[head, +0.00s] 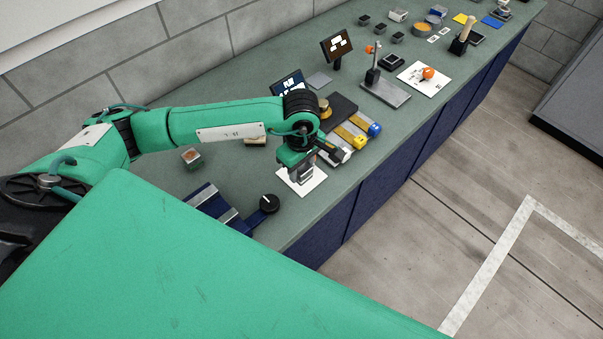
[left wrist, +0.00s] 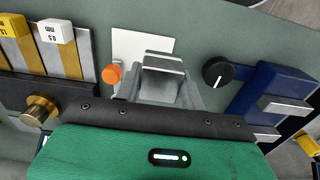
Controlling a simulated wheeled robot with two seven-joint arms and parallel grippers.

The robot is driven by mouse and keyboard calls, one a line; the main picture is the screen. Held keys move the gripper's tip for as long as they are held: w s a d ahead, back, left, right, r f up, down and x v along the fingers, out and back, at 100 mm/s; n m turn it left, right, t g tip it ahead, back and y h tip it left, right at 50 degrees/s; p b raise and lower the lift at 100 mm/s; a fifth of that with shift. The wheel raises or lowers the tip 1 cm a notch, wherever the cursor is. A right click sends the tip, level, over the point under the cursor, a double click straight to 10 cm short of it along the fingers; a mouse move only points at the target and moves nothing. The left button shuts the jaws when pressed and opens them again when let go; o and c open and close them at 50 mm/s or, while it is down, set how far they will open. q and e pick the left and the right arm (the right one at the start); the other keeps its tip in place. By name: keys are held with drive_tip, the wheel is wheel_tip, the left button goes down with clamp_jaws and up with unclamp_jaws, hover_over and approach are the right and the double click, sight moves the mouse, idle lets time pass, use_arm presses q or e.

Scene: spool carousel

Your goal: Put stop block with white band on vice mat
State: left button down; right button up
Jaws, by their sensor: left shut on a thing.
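My left gripper (head: 300,174) reaches down over a white square mat (head: 312,184) near the bench's front edge. It is shut on a grey stop block (left wrist: 163,80), which shows a thin pale band across it in the left wrist view. The white mat (left wrist: 132,45) lies beyond the block there, partly hidden by it. The gripper hides much of the block in the head view, and I cannot tell whether the block touches the mat. My right gripper is not in view.
A blue vice with grey jaws (head: 212,204) and a black knob (head: 269,203) stand close to the mat. An orange knob (left wrist: 112,74) is beside the block. Yellow-ended and blue-ended strips (head: 350,136) lie behind. A small box (head: 191,157) stands left.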

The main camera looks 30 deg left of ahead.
sight(301, 179)
use_arm(q)
drive_tip(key=shift+f, duration=0.8)
wheel_tip(301, 179, down, 3)
drive_tip(key=shift+f+p, duration=0.2)
drive_tip(key=shift+p, duration=0.55)
drive_tip(key=shift+f, duration=0.15)
drive_tip(key=c, duration=0.9)
unclamp_jaws()
drive_tip(key=shift+o, duration=0.3)
